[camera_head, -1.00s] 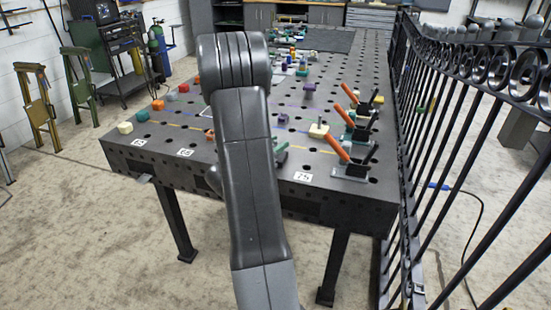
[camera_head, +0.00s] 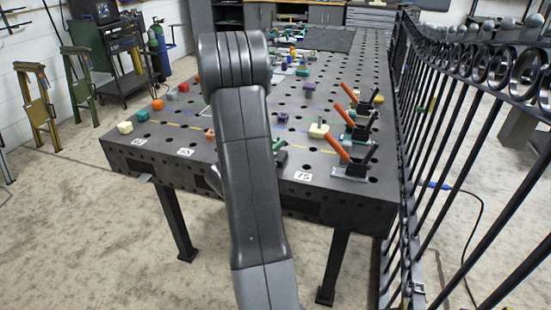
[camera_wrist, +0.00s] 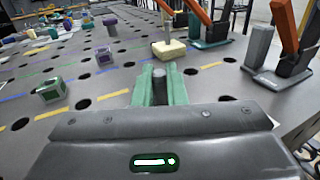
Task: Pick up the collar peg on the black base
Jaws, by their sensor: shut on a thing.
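In the wrist view, the two green fingers of my gripper (camera_wrist: 161,78) are closed around a dark grey round peg (camera_wrist: 161,86). Only the upper part of the peg shows between the fingers. Its collar and any black base are hidden by the fingers and the gripper housing, so I cannot tell how it sits below. In the head view, my arm covers most of this spot; a small part of the gripper (camera_head: 281,156) shows just right of the arm, over the near part of the table.
The dark perforated table (camera_head: 250,175) holds several small blocks. A cream block with a grey post (camera_wrist: 169,49) stands beyond the gripper. Orange-handled clamps (camera_head: 352,165) line the right side. A black railing (camera_head: 410,150) runs along the table's right.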

